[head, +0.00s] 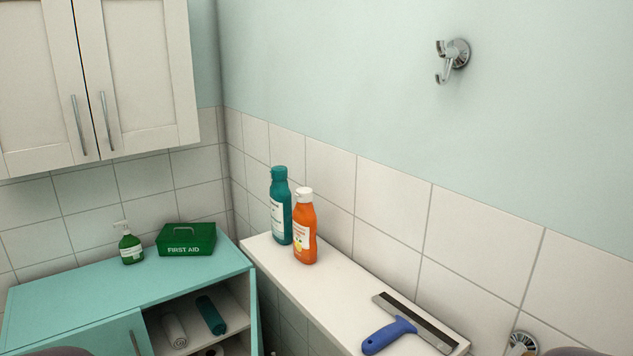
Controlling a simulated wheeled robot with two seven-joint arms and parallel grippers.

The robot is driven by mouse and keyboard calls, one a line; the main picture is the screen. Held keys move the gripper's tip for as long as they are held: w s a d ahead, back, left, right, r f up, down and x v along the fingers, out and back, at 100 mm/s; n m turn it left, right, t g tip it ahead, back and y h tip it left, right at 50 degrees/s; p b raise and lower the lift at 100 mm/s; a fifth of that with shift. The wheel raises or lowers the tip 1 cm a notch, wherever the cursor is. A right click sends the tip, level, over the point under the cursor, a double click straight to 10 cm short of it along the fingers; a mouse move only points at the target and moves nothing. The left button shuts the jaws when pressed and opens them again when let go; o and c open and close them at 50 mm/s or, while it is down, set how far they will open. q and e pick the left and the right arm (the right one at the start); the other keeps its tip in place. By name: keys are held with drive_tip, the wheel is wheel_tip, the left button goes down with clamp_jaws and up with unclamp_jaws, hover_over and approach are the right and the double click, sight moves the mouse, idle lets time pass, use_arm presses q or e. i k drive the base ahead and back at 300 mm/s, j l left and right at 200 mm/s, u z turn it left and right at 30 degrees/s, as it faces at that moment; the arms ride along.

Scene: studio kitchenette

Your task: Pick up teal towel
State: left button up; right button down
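The teal towel (211,315) is a dark teal roll lying on the shelf inside the open part of the turquoise cabinet (120,293) at lower left. A white or grey rolled towel (174,330) lies to its left on the same shelf. Neither of my grippers shows in the head view. Only dark rounded shapes, which I cannot identify for sure, cut into the bottom left and bottom right edges.
A green soap bottle (131,247) and a green first aid box (187,240) stand on the cabinet top. A white ledge (335,290) holds a teal bottle (280,210), an orange bottle (305,230) and a blue-handled squeegee (390,334). A wall hook (455,56) is empty.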

sight(216, 324)
drive_tip(key=k+l+u, duration=0.2)
drive_tip(key=l+u, duration=0.15)
drive_tip(key=k+l+u, duration=0.35)
drive_tip(key=k+l, duration=0.1)
drive_tip(key=k, duration=0.35)
drive_tip(key=j+z, duration=0.1)
drive_tip(key=z, duration=2.05)
drive_tip(key=j+z, duration=0.1)
drive_tip(key=j, duration=2.35)
drive_tip(key=j+z, duration=0.1)
drive_tip(key=j, duration=2.4)
drive_tip(key=k, duration=0.05)
